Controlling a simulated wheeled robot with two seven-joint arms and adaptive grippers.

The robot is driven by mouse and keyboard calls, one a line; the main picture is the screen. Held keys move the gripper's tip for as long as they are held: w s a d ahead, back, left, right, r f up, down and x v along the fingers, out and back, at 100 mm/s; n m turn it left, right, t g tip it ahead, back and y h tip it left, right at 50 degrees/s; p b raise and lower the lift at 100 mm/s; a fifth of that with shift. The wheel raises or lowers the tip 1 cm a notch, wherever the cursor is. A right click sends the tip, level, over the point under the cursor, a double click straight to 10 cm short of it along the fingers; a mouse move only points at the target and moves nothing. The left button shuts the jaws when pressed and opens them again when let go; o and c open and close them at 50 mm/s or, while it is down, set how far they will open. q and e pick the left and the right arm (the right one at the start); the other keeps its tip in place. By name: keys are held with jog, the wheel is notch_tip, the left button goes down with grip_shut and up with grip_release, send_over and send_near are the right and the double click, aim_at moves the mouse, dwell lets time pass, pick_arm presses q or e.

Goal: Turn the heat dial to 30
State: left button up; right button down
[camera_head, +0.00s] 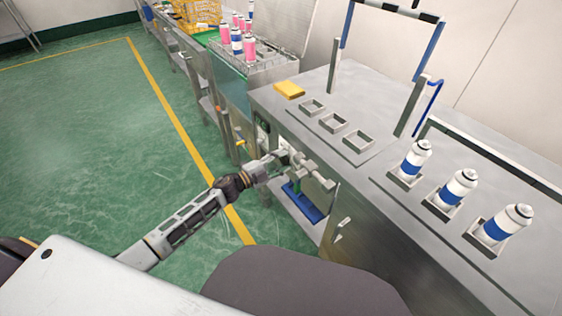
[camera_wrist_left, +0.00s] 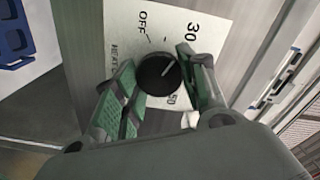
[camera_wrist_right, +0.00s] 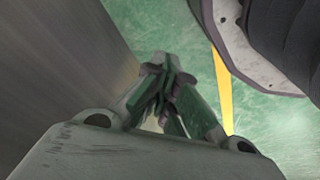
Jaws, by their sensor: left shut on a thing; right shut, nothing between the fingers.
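The heat dial (camera_wrist_left: 158,73) is a round black knob with a pale pointer line, on a white label plate (camera_wrist_left: 120,20) marked OFF, 30 and 50. My left gripper (camera_wrist_left: 157,76) is shut on the dial, one green-padded finger on each side. The pointer line slants to the upper right in the left wrist view, roughly towards the 30 side; its exact setting is hard to read. In the head view my left gripper (camera_head: 283,160) is at the front of the steel bench, and the dial is hidden. My right gripper (camera_wrist_right: 165,85) is shut and empty, above the green floor.
The steel bench (camera_head: 300,95) carries square holders (camera_head: 358,141) and several white-and-blue cans (camera_head: 458,187). A blue bin (camera_head: 303,203) sits low under the bench. Pink and blue cans stand in a rack (camera_head: 262,62) further back. The green floor at left is clear.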

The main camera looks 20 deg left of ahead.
pick_arm(q)
jog(key=shift+m, duration=0.5)
jog(key=o, duration=1)
jog(key=shift+o, duration=0.2)
jog(key=shift+s, duration=0.1)
jog(key=v, duration=1.2)
jog(key=shift+a, duration=0.1)
dwell(0.6)
